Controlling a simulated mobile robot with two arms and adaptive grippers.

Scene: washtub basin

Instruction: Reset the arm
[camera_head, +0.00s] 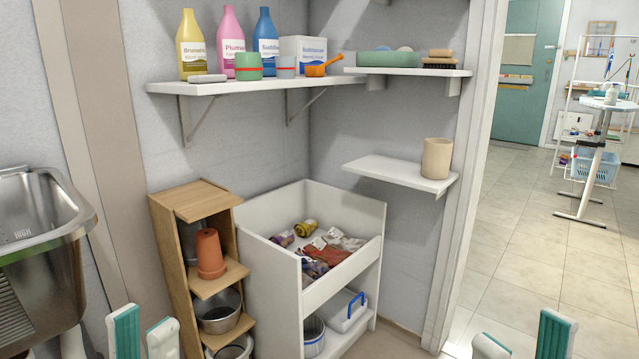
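My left gripper (144,334) shows at the bottom left edge of the head view. Its two white and teal fingers stand apart with nothing between them. My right gripper (523,345) shows at the bottom right edge, its two fingers also apart and empty. Both grippers are in front of the shelving and touch nothing that I can see. The arms behind the fingers are mostly out of frame.
A metal washtub basin (40,255) stands at the left. A wooden shelf unit (162,240) and a white bin unit (262,275) holding cloths stand in the corner. Wall shelves (225,86) carry bottles. A small shelf (390,172) holds a beige cup (437,158). Tiled floor (530,250) is open at right.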

